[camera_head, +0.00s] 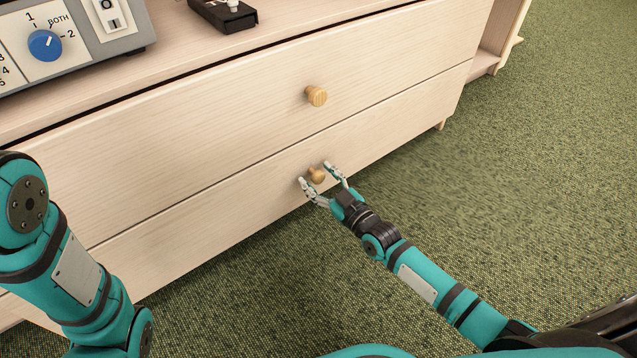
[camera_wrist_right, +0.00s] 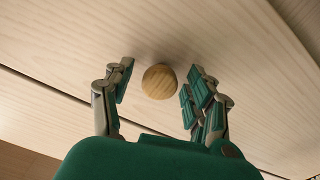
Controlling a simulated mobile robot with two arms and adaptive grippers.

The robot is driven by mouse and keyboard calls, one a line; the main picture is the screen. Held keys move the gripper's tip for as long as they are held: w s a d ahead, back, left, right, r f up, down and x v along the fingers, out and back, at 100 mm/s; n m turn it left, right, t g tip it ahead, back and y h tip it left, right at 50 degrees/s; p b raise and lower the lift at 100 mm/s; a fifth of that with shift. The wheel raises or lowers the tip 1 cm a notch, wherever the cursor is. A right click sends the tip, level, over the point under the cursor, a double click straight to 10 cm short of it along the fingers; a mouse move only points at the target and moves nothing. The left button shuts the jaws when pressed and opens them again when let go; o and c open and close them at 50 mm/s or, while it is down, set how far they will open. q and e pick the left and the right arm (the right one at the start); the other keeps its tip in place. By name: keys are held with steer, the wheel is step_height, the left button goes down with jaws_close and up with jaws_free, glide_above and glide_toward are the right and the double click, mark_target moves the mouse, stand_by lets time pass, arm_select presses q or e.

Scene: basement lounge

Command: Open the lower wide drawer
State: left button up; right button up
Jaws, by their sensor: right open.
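The lower wide drawer (camera_head: 225,220) is pale wood and looks closed, its front in line with the drawer above. Its round wooden knob (camera_head: 317,175) sits between the fingertips of my right gripper (camera_head: 315,174). In the right wrist view, the knob (camera_wrist_right: 159,81) shows between the open fingers of the right gripper (camera_wrist_right: 158,88), with a gap on each side. My left arm is at the left of the head view; its gripper is out of the picture.
The upper wide drawer (camera_head: 250,110) has its own wooden knob (camera_head: 316,96) and looks closed. A grey device with a blue dial (camera_head: 45,45) and a black box (camera_head: 224,14) stand on the cabinet top. Green carpet (camera_head: 540,180) lies clear in front and to the right.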

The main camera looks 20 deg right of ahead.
steer(key=shift+w+a, duration=0.1)
steer(key=shift+w, duration=0.1)
jaws_close()
stand_by(0.3)
